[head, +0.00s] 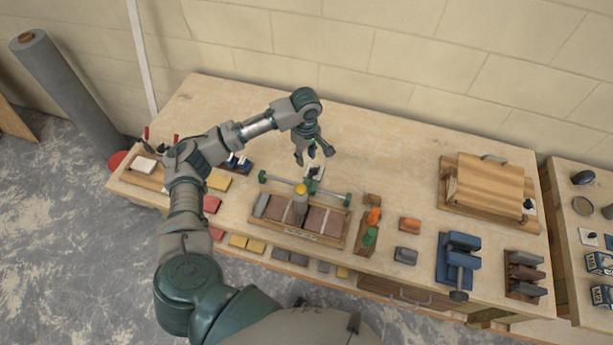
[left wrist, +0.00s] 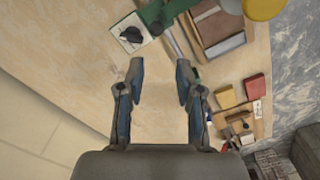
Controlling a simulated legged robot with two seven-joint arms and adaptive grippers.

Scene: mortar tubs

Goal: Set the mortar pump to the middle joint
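The mortar pump has a grey cylinder with a yellow top (head: 301,190), standing over a wooden tray of brown bricks. A green bar (head: 334,194) runs beside it. A black knob on a small white plate (left wrist: 131,35) sits at the bar's back side; the plate (head: 316,172) is partly hidden by my gripper in the head view. I cannot read the knob's setting. My left gripper (head: 315,156) is open and empty, just behind the plate. In the left wrist view its fingers (left wrist: 159,66) are apart with bare wood between them, and the knob is beyond them. My right gripper is not in view.
Orange and green bottles (head: 371,226) stand right of the brick tray. A blue vise-like block (head: 458,258) and a wooden board (head: 488,186) are farther right. Colored blocks and tools lie at left. The bench's back middle is clear, with a wall behind.

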